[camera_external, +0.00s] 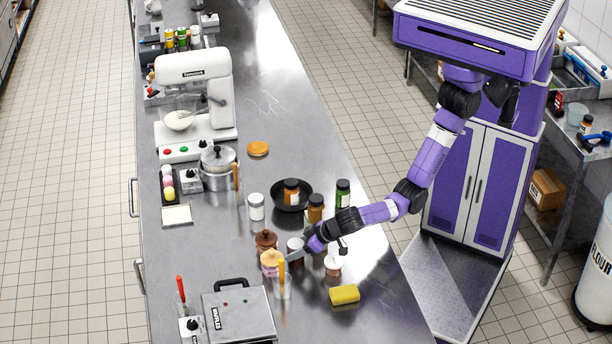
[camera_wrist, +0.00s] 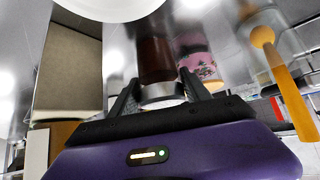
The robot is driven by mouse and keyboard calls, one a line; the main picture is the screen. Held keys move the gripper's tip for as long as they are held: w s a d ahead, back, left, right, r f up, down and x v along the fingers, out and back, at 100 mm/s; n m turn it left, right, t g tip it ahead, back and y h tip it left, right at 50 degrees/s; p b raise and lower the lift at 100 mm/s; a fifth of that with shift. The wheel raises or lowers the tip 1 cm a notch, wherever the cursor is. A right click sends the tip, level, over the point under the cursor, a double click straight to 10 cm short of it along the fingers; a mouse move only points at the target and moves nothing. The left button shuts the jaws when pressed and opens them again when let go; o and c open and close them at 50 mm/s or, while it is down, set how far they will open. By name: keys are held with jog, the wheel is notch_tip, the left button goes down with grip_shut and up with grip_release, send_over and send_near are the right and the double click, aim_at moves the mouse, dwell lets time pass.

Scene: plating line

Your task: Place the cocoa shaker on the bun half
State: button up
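The cocoa shaker (camera_external: 295,244) is a small brown cylinder with a pale metal top, standing among several jars on the counter. In the wrist view a dark brown cylinder with a silvery end (camera_wrist: 157,60), which looks like the shaker, lies between my fingers. My gripper (camera_external: 291,256) reaches in from the right, low over the counter, one finger on each side of it. It also shows in the wrist view (camera_wrist: 160,85). I cannot tell whether the fingers touch it. The bun half (camera_external: 258,148) is an orange-brown disc flat on the counter, farther back, with nothing on it.
A pink patterned pot (camera_external: 270,262) and a glass with a yellow-handled tool (camera_external: 282,285) crowd my gripper's left side. A brown-lidded jar (camera_external: 265,240), a pan (camera_external: 290,195) and bottles stand behind. A yellow sponge (camera_external: 344,294) lies front right. The counter right of the bun is clear.

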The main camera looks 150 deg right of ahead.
grip_shut()
jog(key=shift+r, duration=0.1)
notch_tip(320, 180, up, 20)
jog(key=b, duration=0.2)
